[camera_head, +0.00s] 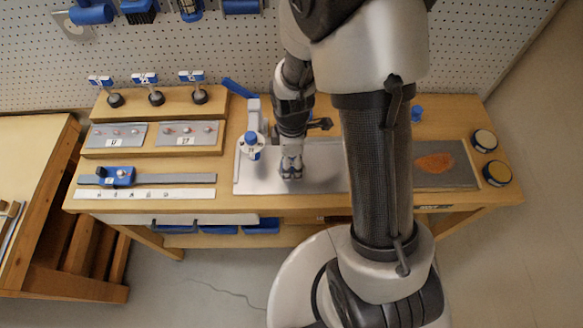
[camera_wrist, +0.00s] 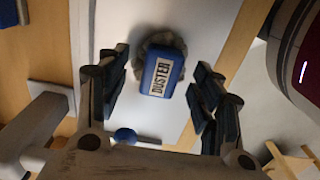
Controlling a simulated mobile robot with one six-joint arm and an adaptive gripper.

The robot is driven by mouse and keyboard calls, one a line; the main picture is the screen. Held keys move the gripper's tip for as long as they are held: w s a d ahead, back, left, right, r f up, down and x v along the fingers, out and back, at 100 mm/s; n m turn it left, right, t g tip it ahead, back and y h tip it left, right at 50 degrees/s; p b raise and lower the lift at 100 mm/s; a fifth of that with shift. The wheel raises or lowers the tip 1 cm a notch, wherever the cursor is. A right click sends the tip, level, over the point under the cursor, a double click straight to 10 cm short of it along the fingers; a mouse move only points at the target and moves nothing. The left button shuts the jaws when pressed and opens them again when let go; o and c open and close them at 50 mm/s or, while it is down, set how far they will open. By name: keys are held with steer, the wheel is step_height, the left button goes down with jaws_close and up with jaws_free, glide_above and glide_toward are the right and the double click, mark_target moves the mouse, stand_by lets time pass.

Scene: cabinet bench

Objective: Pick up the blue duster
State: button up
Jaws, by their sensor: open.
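The blue duster (camera_wrist: 162,73) shows in the wrist view as a blue block with a "DUSTER" label and a grey fuzzy edge. It lies on the light metal plate (camera_head: 325,180) on the bench. My gripper (camera_wrist: 163,92) is open, with its dark-padded fingers on either side of the duster and visible gaps between. In the head view my gripper (camera_head: 291,173) points down over the plate, and the duster is hidden there by my gripper and arm. I cannot tell the exact height of the fingers above the plate.
A white and blue clamp-like fixture (camera_head: 252,145) stands just left of my gripper. A blue slider block (camera_head: 119,176) sits on a grey rail farther left.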

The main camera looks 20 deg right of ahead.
steer(key=shift+f, duration=0.85)
steer(key=shift+r, duration=0.1)
steer(key=shift+s, duration=0.15)
steer(key=c, duration=1.2)
